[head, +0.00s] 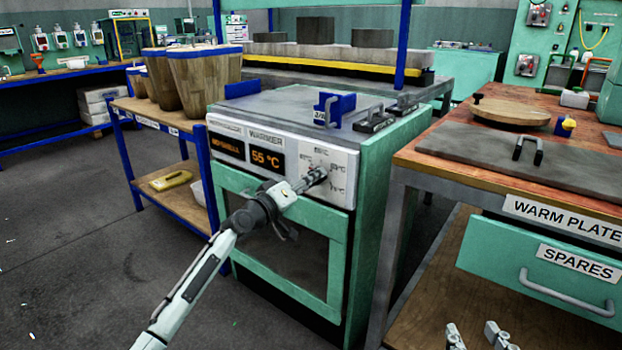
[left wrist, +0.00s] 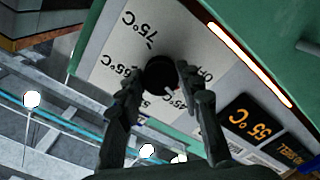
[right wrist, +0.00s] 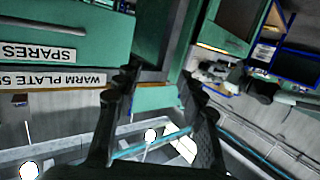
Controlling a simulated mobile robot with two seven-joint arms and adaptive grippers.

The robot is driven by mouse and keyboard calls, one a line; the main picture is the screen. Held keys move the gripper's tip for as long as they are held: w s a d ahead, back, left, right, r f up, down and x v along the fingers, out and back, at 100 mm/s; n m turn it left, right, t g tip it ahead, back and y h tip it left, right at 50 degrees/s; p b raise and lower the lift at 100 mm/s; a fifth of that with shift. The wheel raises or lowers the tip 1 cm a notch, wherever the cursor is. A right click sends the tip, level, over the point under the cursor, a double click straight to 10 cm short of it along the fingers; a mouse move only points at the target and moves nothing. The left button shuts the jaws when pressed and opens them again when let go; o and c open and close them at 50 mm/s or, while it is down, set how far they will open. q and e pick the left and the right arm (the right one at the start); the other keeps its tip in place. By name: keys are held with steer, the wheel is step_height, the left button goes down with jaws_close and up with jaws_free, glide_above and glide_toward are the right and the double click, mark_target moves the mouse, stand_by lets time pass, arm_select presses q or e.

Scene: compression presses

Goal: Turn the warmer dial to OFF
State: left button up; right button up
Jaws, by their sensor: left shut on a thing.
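The warmer (head: 340,255) is a green and white cabinet with a "WARMER" panel; its orange display (head: 267,161) reads 55 °C. The black round warmer dial (left wrist: 160,74) is ringed by OFF, 45, 55, 65 and 75 °C labels. My right gripper (head: 475,335) is open and empty, low before the workbench.
A workbench (head: 430,180) with a grey plate (head: 560,160) and a SPARES drawer (head: 540,276) stands to the right. A blue-framed cart (head: 180,120) with wooden pots stands to the left. Black clamps (head: 375,121) sit on the warmer's top.

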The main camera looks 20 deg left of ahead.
arm_select(q)
steer(key=shift+n+p, duration=1.45)
steer(key=shift+n, duration=2.85)
arm_select(e)
steer(key=s+d+f+g+h, duration=0.2)
steer(key=s+d+f+g, duration=0.1)
steer(key=d+f, duration=0.2)
steer(key=s+d+f+m+g+h, duration=0.1)
steer(key=s+d+f+g+h, duration=0.1)
steer(key=s+d+f+g, duration=0.2)
steer(key=shift+d+f+g, duration=0.3)
steer(key=shift+d+f, duration=0.3)
steer(key=shift+f, duration=0.7)
steer(key=shift+s, duration=0.1)
arm_select(q)
steer(key=o, duration=1.2)
steer(key=shift+c, duration=0.2)
steer(key=v, duration=1.2)
